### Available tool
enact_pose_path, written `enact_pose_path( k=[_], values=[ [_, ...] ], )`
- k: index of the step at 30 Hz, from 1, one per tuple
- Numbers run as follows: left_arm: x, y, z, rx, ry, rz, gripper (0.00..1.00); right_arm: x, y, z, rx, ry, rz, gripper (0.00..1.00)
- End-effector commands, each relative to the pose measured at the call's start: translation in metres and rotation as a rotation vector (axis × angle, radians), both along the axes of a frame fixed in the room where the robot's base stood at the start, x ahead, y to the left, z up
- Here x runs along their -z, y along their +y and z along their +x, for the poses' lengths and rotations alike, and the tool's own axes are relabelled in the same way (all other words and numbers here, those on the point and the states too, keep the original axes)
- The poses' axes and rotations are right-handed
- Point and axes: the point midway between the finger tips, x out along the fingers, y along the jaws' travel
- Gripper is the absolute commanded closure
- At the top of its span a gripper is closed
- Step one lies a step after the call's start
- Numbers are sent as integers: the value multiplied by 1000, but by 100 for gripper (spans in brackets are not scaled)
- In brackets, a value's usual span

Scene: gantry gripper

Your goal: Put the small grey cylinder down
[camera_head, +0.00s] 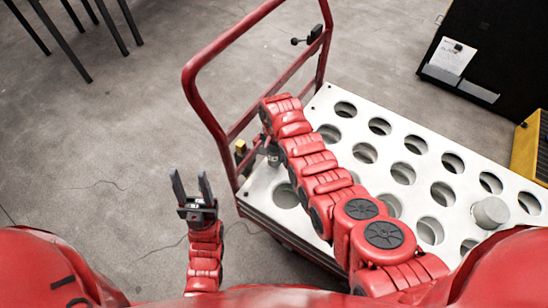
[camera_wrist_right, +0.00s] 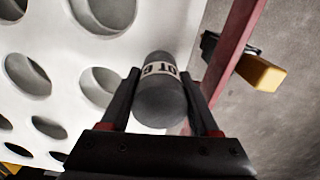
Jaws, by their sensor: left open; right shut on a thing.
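The small grey cylinder (camera_wrist_right: 160,92) is dark grey with a white lettered label. In the right wrist view it sits between the two fingers of my right gripper (camera_wrist_right: 162,105), which is shut on it. In the head view my right gripper (camera_head: 268,152) is over the left edge of the cart's white holed top (camera_head: 262,190), largely hidden by my right arm. The white holed top also shows beyond the cylinder in the wrist view (camera_wrist_right: 62,45); I cannot tell whether the cylinder touches it. My left gripper (camera_head: 194,190) is open and empty, left of the cart above the floor.
A lighter grey cylinder (camera_head: 490,212) stands at a hole on the right of the top. The cart's red handle (camera_head: 215,120) rises along its left side, with a yellow block (camera_head: 240,147) nearby. A black panel (camera_head: 485,50) stands behind right.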

Motion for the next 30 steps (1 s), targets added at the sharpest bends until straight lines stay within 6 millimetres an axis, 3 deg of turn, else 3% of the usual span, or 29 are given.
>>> enact_pose_path(
  k=[6,18,19,24,30],
  values=[
    [9,0,0,0,0,0,50,25,1,0,0,1,0,100],
    [12,0,0,0,0,0,50,30,1,0,0,-2,1,100],
    [12,0,0,0,0,0,50,30,1,0,0,-2,1,36],
    [11,0,0,0,0,0,50,29,0,0,0,-1,0,8],
    [11,0,0,0,0,0,50,29,0,0,0,0,1,8]
  ],
)
